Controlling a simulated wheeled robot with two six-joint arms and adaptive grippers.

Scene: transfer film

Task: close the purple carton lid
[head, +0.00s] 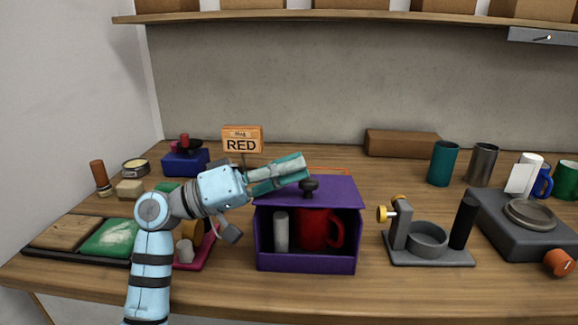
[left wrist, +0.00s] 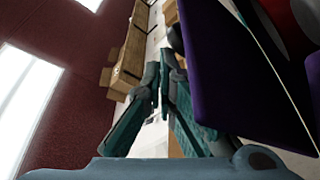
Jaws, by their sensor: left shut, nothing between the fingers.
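The purple carton (head: 307,263) stands in the middle of the table. Its purple lid (head: 338,192) spans the top, with a black knob (head: 308,187). A tall gap shows between the lid's front edge and the low front wall; I cannot tell the lid's exact tilt. Through it I see a red mug (head: 313,231) and a pale cylinder (head: 281,231) inside. My left gripper (head: 303,163) is shut and empty, just above and behind the lid's left part. In the left wrist view the lid (left wrist: 235,75) is beside the gripper (left wrist: 170,72). Contact is unclear. My right gripper is not in view.
The table's front strip is clear.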

